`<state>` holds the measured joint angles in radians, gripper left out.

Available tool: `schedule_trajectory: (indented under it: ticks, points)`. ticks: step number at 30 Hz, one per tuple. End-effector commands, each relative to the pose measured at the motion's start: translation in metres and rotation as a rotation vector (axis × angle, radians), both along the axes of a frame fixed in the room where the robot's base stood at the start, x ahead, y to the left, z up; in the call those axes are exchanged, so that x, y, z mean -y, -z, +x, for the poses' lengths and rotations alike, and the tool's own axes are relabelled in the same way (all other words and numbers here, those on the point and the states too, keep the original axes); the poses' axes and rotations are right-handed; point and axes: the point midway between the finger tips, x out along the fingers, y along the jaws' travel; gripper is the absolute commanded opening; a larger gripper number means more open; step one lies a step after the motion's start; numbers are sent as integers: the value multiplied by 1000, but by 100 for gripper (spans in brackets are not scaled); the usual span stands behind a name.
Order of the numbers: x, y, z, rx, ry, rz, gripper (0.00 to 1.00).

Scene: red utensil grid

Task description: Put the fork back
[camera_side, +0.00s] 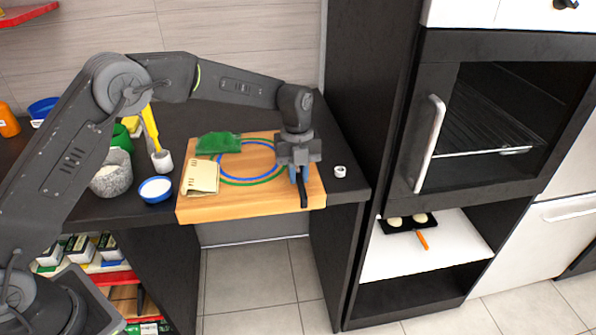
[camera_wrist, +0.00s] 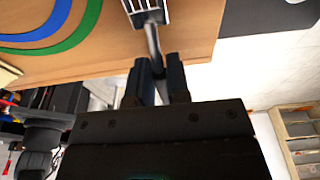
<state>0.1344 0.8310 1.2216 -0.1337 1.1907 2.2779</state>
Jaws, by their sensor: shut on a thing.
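The fork (camera_wrist: 154,38) shows in the wrist view as a grey metal handle with a slotted, tined head at the top edge. My gripper (camera_wrist: 158,72) is shut on its handle, with a dark finger on each side. The head lies over or on the wooden board (camera_side: 200,212); I cannot tell whether it touches. In the side view my gripper (camera_side: 300,178) points down at the right part of the board, with a dark elongated piece below it that I cannot identify. No red utensil grid is clearly recognisable.
On the board are a green cloth-like item (camera_side: 218,143), a beige packet (camera_side: 201,177) and blue and green rings (camera_side: 250,160). A blue bowl (camera_side: 156,190) and grey pot (camera_side: 112,175) stand left. A small white cup (camera_side: 340,171) stands right. A tall oven cabinet (camera_side: 395,150) rises beyond.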

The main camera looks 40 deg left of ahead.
Motion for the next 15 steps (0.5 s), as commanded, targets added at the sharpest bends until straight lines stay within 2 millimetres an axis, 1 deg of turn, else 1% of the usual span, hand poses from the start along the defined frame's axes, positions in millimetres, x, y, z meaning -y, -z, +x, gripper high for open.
schedule_trajectory:
  ticks: [9, 10, 15]
  points:
    - [0, 6, 0, -1, 0, 0, 0]
    - [0, 6, 0, -1, 0, 0, 19]
    - [0, 6, 0, -1, 0, 0, 36]
